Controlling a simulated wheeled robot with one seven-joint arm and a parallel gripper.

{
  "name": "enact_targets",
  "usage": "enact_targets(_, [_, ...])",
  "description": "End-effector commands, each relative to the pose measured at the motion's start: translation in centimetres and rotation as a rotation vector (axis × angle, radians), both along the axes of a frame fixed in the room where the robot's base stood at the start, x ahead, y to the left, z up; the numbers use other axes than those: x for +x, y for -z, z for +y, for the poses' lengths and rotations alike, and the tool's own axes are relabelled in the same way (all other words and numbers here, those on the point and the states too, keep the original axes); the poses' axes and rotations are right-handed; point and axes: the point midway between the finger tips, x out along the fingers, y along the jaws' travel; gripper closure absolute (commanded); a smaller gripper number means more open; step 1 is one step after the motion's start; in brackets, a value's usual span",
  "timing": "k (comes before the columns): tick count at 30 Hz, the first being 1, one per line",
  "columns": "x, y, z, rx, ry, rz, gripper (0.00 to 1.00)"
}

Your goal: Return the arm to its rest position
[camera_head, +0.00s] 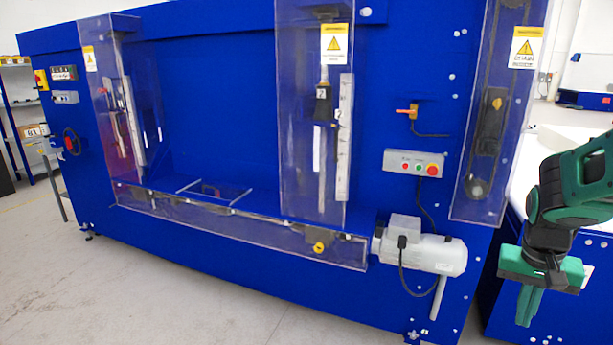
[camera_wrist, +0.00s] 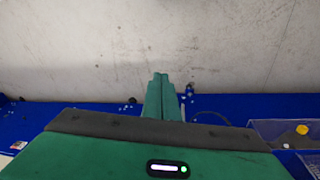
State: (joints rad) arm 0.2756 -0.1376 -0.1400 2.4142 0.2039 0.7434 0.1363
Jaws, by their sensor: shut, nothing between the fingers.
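My arm and gripper are green and black. My gripper (camera_head: 528,304) hangs at the right edge of the head view, fingers pointing down, in front of a blue-sided bench. In the wrist view my gripper's two green fingers (camera_wrist: 161,92) lie together with nothing between them. The large blue machine (camera_head: 230,110) fills most of the head view, to the left of my gripper. My gripper is apart from it.
A grey motor (camera_head: 425,252) juts from the machine's lower right, near my gripper. A control box (camera_head: 413,163) with red and green buttons sits above it. Clear guards (camera_head: 318,175) cover the moving parts. The concrete floor (camera_head: 170,295) in front is clear.

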Motion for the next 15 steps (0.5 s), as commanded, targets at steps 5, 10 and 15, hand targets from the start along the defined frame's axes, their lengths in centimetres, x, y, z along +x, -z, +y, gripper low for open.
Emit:
enact_targets(5, [-5.4, -2.0, 3.1, 0.064, -0.051, 0.018, 1.0])
enact_targets(10, [-9.8, -2.9, 5.6, 0.125, -0.101, 0.036, 1.0])
enact_targets(15, [-12.3, -3.2, 7.0, 0.162, -0.134, 0.047, 1.0])
